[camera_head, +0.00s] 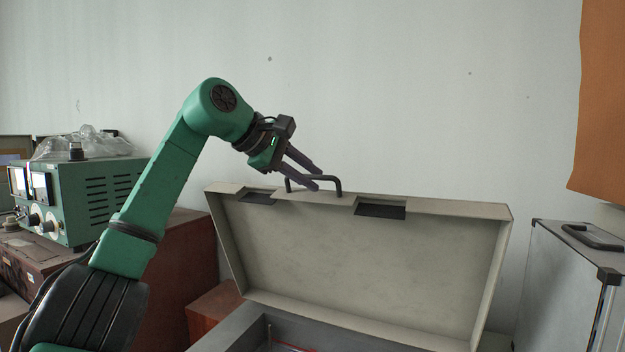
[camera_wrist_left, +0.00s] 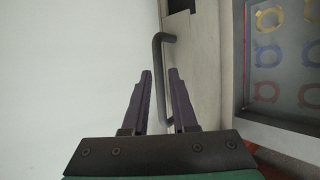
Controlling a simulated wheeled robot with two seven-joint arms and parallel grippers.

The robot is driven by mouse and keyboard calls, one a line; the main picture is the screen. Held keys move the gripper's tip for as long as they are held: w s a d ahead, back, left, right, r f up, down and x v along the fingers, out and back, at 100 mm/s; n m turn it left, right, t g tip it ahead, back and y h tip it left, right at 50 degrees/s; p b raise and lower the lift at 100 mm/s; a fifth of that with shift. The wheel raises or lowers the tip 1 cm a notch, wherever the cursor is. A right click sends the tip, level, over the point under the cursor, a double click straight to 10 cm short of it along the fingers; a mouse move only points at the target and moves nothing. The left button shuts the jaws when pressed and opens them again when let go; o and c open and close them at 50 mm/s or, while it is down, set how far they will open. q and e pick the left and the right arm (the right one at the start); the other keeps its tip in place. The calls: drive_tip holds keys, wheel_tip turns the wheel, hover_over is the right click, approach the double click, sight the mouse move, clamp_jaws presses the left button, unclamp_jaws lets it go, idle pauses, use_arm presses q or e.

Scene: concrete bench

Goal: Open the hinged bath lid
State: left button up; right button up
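The pale beige bath lid (camera_head: 360,250) stands raised on the grey bath (camera_head: 240,330), its hollow inner side facing me. A dark bar handle (camera_head: 337,184) rises from its upper edge. My left gripper (camera_head: 318,179) is at this handle, its two fingers apart. In the left wrist view, the handle (camera_wrist_left: 160,62) runs through the gap between the open fingers (camera_wrist_left: 161,74), close to the right finger; I cannot tell whether they touch. The lid's edge (camera_wrist_left: 203,70) shows beside it. My right gripper is not in view.
Several coloured rings (camera_wrist_left: 268,55) lie inside the bath in the left wrist view. A green instrument box (camera_head: 95,195) stands at the left, a grey case (camera_head: 560,285) at the right. An orange-brown panel (camera_head: 605,100) hangs upper right. Space above the lid is clear.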

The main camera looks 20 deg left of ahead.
use_arm(q)
drive_tip(key=v, duration=1.3)
drive_tip(key=shift+s, duration=0.3)
drive_tip(key=shift+w+a, duration=0.1)
drive_tip(key=shift+a, duration=0.05)
